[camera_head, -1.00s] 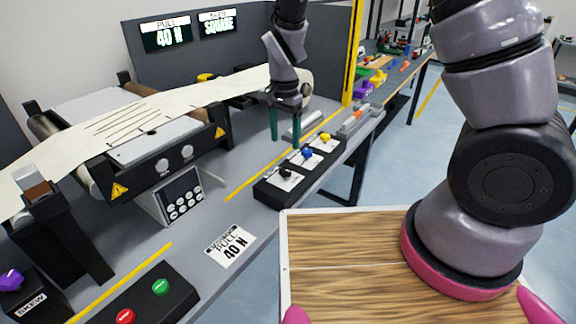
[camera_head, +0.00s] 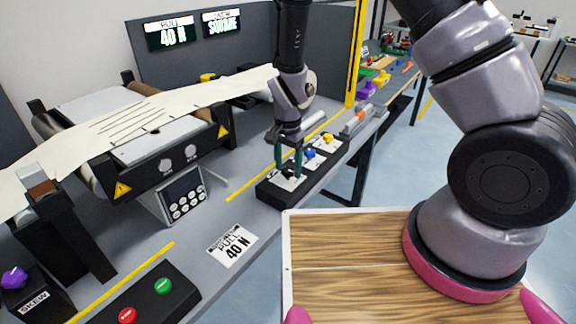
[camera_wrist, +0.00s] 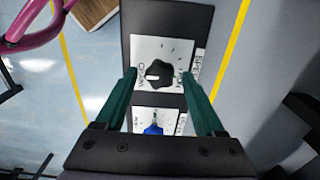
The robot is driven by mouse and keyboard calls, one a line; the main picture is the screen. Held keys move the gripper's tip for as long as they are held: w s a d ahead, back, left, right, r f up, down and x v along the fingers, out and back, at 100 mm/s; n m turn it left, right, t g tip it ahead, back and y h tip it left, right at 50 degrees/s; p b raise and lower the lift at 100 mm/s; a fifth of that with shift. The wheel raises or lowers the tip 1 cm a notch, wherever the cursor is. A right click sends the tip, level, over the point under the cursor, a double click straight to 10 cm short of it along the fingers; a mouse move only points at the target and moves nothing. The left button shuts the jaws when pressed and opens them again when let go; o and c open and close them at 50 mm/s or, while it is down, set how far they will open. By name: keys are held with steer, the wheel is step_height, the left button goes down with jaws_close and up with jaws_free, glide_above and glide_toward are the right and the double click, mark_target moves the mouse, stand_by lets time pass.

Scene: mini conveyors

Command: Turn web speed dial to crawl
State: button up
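The black dial (camera_wrist: 155,76) sits on a white label plate in the wrist view, with a small white mark near its left side. Lettering to its left seems to read "CRAWL"; a label at the plate's right edge is only partly legible. My gripper (camera_wrist: 159,78) is open, its two green fingers on either side of the dial with gaps between. In the head view my gripper (camera_head: 288,168) is lowered over the black-dial end of the black panel (camera_head: 268,194). The fingers largely hide the dial there.
The blue dial (camera_head: 309,154) and yellow dial (camera_head: 328,138) are close by on the same panel; the blue one also shows in the wrist view (camera_wrist: 153,130). The conveyor (camera_head: 150,165) with its pale web stands left. Green (camera_head: 163,286) and red (camera_head: 128,315) buttons are in front.

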jaws_close()
steer(key=n, duration=0.4)
steer(key=shift+n, duration=2.4)
steer(key=shift+o, duration=1.3)
jaws_free()
